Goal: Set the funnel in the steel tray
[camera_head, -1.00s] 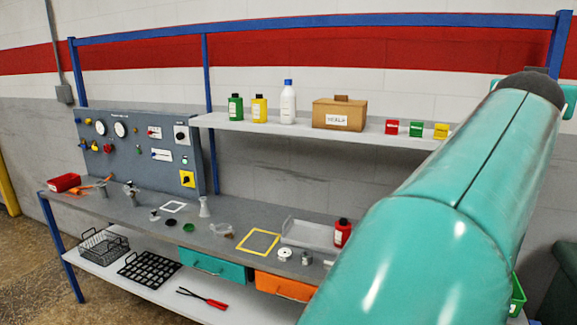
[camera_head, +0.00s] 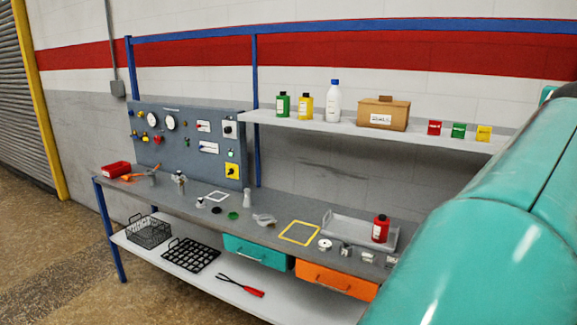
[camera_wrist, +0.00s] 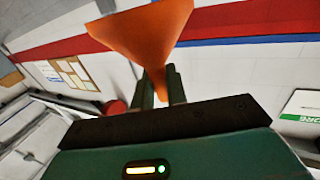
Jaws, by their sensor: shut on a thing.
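An orange funnel (camera_wrist: 140,35) fills the upper middle of the wrist view. My gripper (camera_wrist: 160,88) is shut on its narrow lower part, and the wide cone spreads out beyond the fingers. The head view does not show the funnel or the gripper; only my teal arm fills its right side. The grey steel tray (camera_head: 345,226) lies on the right part of the bench top. A red bottle (camera_head: 380,229) stands at the tray's right side; I cannot tell whether it is inside or in front.
A yellow square frame (camera_head: 300,233) and small metal parts lie beside the tray. A clear dish (camera_head: 263,219) and a pale flask (camera_head: 247,198) stand further left. The shelf above holds bottles and a cardboard box (camera_head: 382,113). An orange drawer (camera_head: 336,281) is under the bench.

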